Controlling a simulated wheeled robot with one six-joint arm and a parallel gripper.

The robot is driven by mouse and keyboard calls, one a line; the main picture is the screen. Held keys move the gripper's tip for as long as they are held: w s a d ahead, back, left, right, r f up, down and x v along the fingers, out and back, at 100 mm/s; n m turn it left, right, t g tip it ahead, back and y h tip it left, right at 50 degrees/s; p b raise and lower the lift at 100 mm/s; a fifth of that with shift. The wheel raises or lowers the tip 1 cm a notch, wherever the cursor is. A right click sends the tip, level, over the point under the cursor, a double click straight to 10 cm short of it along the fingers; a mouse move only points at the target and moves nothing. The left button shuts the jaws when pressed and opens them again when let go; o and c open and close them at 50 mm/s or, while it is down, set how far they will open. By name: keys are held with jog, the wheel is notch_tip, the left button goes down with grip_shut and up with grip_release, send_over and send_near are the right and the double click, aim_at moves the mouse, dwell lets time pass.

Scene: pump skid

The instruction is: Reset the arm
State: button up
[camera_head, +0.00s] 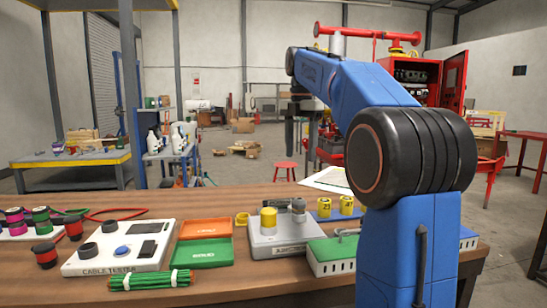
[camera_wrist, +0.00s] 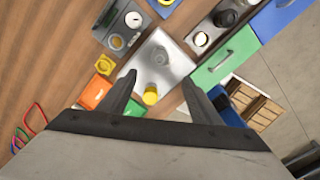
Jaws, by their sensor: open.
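My blue arm (camera_head: 412,230) rises at the right of the head view and reaches forward over the bench. My gripper (camera_wrist: 160,77) shows in the wrist view with its two dark fingers spread apart. Nothing is held between them. The fingers look down over a grey metal-topped device (camera_wrist: 168,48) with a yellow cylinder (camera_wrist: 150,96). The fingers appear well above the bench. In the head view I cannot clearly make out the fingertips.
The wooden bench (camera_head: 215,287) carries a cable tester (camera_head: 118,248), an orange tray (camera_head: 206,228), a green tray (camera_head: 203,252), a green cable bundle (camera_head: 150,280) and a green-lidded box (camera_head: 333,254). A red cabinet (camera_head: 452,80) and red stool (camera_head: 286,166) stand behind.

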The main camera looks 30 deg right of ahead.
jog(key=s+a+f+m+t, duration=0.1)
jog(key=s+a+f+m, duration=0.45)
jog(key=s, duration=0.25)
jog(key=s+a+f+m+t, duration=0.1)
jog(key=s+a+f+m, duration=0.45)
jog(key=s+f, duration=0.2)
jog(key=s+a+f+m+t, duration=0.1)
jog(key=s+f+m, duration=0.4)
jog(key=f, duration=0.5)
jog(key=s+a+f+m+t, duration=0.1)
jog(key=s+a+f+m, duration=0.2)
jog(key=s+f, duration=0.6)
jog(key=m, duration=0.2)
jog(key=shift+s+a+f+m+t, duration=0.3)
jog(key=shift+s+f+m+t, duration=0.05)
jog(key=shift+s+m+t, duration=0.05)
